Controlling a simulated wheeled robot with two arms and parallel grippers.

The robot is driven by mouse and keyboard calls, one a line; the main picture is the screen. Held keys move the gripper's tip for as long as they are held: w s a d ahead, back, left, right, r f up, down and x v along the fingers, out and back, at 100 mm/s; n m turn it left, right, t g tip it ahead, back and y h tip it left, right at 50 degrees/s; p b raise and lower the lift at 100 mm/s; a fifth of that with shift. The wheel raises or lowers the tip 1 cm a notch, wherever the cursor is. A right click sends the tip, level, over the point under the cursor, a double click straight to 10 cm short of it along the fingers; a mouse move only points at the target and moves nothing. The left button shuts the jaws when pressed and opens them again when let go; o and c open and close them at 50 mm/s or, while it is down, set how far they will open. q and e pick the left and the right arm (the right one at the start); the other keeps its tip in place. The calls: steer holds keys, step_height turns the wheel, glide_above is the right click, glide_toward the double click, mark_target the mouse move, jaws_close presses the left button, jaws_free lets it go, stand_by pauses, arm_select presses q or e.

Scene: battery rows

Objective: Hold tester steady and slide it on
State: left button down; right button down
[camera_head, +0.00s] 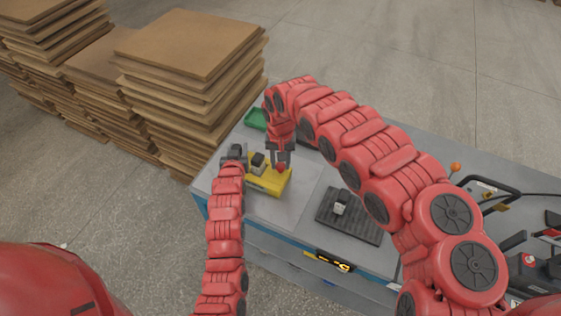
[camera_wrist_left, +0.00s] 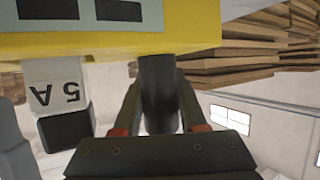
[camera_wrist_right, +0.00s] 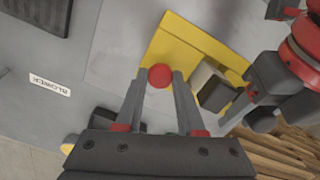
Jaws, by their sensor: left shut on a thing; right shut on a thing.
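The yellow tester (camera_head: 272,184) lies on the grey bench top, with a white and black block (camera_head: 258,161) on it. In the left wrist view this block (camera_wrist_left: 55,84) is marked "5 A". My left gripper (camera_head: 240,157) is shut on a dark rounded grip (camera_wrist_left: 158,90) at the tester's side. My right gripper (camera_head: 281,160) comes down from above, its fingers shut on the tester's red knob (camera_wrist_right: 159,76). The yellow body (camera_wrist_right: 178,48) shows beneath those fingers. The knob's base is hidden.
A black ribbed mat (camera_head: 362,226) with a small block (camera_head: 340,208) on it lies to the right. A green tray (camera_head: 255,118) stands behind the tester. Stacked brown boards (camera_head: 190,45) stand left of the bench. Bare bench top (camera_head: 298,213) separates tester and mat.

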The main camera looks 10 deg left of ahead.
arm_select(q)
steer(key=shift+d, duration=0.1)
arm_select(e)
steer(key=s, duration=0.1)
steer(key=s+a, duration=0.1)
steer(key=s, duration=0.1)
steer(key=shift+s+a+r, duration=0.1)
steer(key=shift+a, duration=0.25)
steer(key=shift+s, duration=0.45)
steer(key=c, duration=0.5)
jaws_free()
step_height(320, 180, up, 12)
steer(key=shift+d, duration=0.1)
